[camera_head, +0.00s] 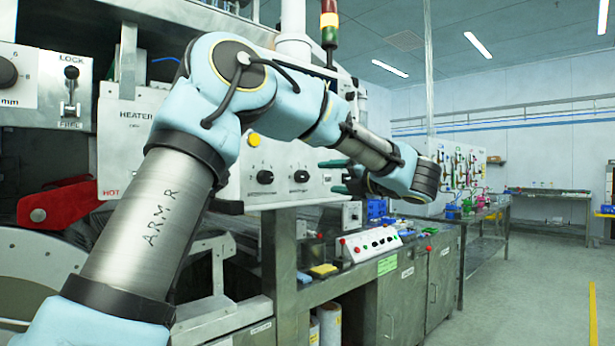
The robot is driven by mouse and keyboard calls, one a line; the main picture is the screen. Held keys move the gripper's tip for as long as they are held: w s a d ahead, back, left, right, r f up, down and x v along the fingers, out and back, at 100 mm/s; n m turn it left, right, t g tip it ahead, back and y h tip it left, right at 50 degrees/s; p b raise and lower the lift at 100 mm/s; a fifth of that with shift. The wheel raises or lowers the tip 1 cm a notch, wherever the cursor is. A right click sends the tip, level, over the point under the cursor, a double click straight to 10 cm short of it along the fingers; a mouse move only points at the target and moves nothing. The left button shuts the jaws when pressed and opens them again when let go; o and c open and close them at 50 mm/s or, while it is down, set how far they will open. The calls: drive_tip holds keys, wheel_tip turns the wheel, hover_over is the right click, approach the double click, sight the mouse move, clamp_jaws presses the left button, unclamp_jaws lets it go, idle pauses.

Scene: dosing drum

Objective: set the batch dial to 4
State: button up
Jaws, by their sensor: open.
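A pale panel (232,190) faces me at the middle, with two black round dials, a left one (265,177) and a right one (301,176). Their markings are too small to read, so I cannot tell which is the batch dial or where either points. My gripper (328,177) is to the right of the right dial, its two dark green fingers apart, one above the other, and pointing left. It looks empty. I cannot tell how far it is from the panel. My arm crosses the panel's left part.
A black knob (7,72) with mm marks and a LOCK lever (71,88) are at the upper left. A red lever (62,203) is below them. A sloped control box (372,243) stands on the bench below my gripper. The floor (520,285) at right is clear.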

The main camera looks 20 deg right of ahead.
sight(305, 176)
drive_tip(key=p+x, duration=0.4)
drive_tip(key=x, duration=0.5)
drive_tip(key=shift+w+a+r, duration=0.15)
drive_tip(key=shift+w, duration=0.05)
drive_tip(key=shift+w+a+p, duration=0.15)
drive_tip(key=shift+w+p, duration=0.2)
drive_tip(key=shift+w, duration=0.15)
clamp_jaws()
